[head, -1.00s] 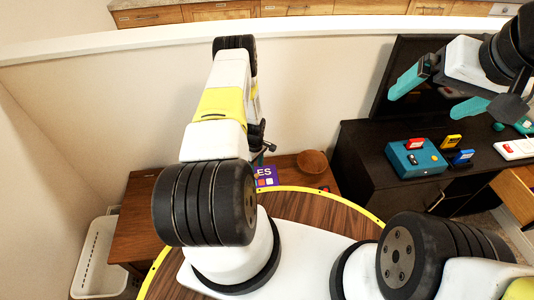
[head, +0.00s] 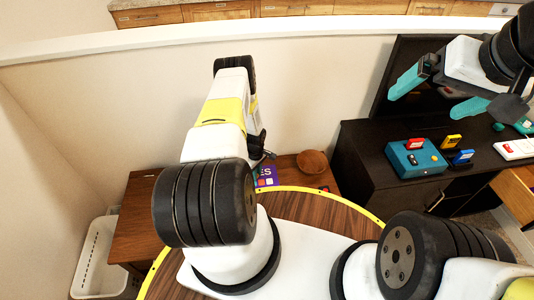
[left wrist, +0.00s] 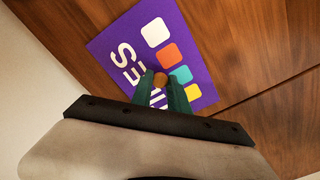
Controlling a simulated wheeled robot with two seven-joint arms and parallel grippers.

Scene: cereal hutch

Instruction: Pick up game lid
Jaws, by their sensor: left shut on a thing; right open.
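The game lid is a purple panel (head: 269,175) with white letters and coloured squares, lying on the brown wooden furniture beyond the round table. In the left wrist view the lid (left wrist: 185,40) fills the upper middle, with a small brown knob (left wrist: 160,79) on it. My left gripper (left wrist: 161,84) is shut on the knob, its teal fingers on either side. In the head view my left arm partly hides the lid and the gripper. My right gripper (head: 433,94) is open and empty at the upper right, in front of the dark screen.
A brown bowl (head: 312,162) stands right of the lid. A black cabinet (head: 363,160) at the right carries a teal console (head: 415,158) with several cartridges. A white basket (head: 98,255) is at the lower left. A pale wall (head: 330,85) rises behind the lid.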

